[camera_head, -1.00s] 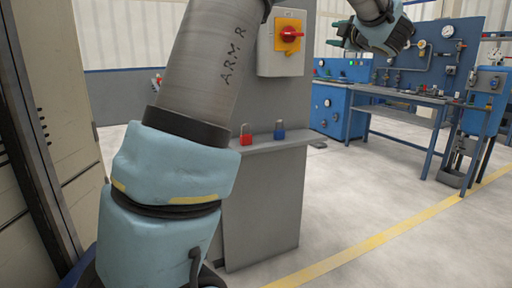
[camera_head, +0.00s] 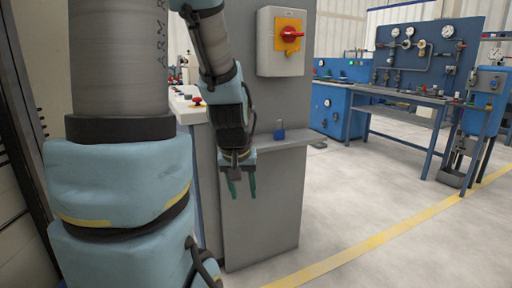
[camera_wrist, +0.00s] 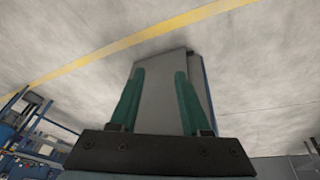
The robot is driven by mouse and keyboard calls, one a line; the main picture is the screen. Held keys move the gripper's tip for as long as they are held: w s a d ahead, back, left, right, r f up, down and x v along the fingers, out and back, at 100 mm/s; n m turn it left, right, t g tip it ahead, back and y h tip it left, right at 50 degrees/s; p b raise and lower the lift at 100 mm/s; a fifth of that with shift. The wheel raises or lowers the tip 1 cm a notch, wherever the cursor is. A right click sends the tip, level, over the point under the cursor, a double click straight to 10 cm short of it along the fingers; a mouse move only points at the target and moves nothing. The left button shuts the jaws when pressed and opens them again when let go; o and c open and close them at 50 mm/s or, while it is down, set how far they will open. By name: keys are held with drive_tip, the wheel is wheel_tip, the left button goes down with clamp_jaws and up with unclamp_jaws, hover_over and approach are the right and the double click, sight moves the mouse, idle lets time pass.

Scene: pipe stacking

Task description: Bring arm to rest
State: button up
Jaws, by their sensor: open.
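My gripper (camera_head: 242,187) points down in front of the grey panel in the head view. Its two green fingers are apart with nothing between them. In the wrist view the fingers of my gripper (camera_wrist: 156,92) also stand apart, with the grey panel and floor beyond. My arm comes down from the top of the head view, and its large link fills the left side.
A grey panel (camera_head: 262,215) carries a switch box with a red knob (camera_head: 291,34) and a ledge with a blue padlock (camera_head: 279,130). A blue workbench with gauges (camera_head: 420,95) stands back right. The floor (camera_head: 400,240) at right is clear.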

drive_tip(key=s+a+f+g, duration=0.2)
drive_tip(key=s+a, duration=0.2)
drive_tip(key=s, duration=0.2)
wheel_tip(320, 180, up, 16)
drive_tip(key=p, duration=1.6)
drive_tip(key=shift+d+r+m+y, duration=0.2)
drive_tip(key=shift+d+m+y, duration=0.1)
drive_tip(key=shift+y, duration=0.1)
